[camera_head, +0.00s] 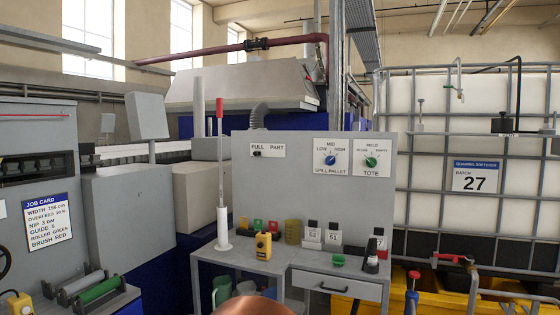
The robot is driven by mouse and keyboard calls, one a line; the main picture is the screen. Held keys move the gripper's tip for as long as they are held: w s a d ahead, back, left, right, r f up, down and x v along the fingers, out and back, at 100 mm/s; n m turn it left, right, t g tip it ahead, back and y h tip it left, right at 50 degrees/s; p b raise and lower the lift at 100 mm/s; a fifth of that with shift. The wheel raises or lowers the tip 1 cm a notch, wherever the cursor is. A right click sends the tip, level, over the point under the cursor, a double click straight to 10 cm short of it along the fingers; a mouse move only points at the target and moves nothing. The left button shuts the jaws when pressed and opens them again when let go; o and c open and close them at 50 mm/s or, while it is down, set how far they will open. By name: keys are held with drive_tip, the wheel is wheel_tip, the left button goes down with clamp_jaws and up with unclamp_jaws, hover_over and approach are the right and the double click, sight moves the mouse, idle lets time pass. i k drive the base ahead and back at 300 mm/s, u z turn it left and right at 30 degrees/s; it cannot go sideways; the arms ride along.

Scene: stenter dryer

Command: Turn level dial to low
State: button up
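A blue dial (331,160) sits on a white plate on the upright grey panel (285,195), above a small bench. The plate reads LOW at left, MID at top, HIGH at right, and SPILL PALLET below. The dial's pointer is too small to read. To its right is a green dial (371,162) on a plate marked TOTE. My gripper is not in view. A rounded copper-coloured shape shows at the bottom edge; I cannot tell what it is.
The bench (275,264) below the panel holds a yellow device (263,246), small bottles and a tall red-topped rod (221,170). A white caged tank (425,130) stands at right over a yellow pallet (440,300). A roller machine (90,285) is at left.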

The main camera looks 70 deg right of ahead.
sight(330, 160)
drive_tip(key=z, duration=0.4)
drive_tip(key=i, duration=1.15)
drive_tip(key=z, duration=0.8)
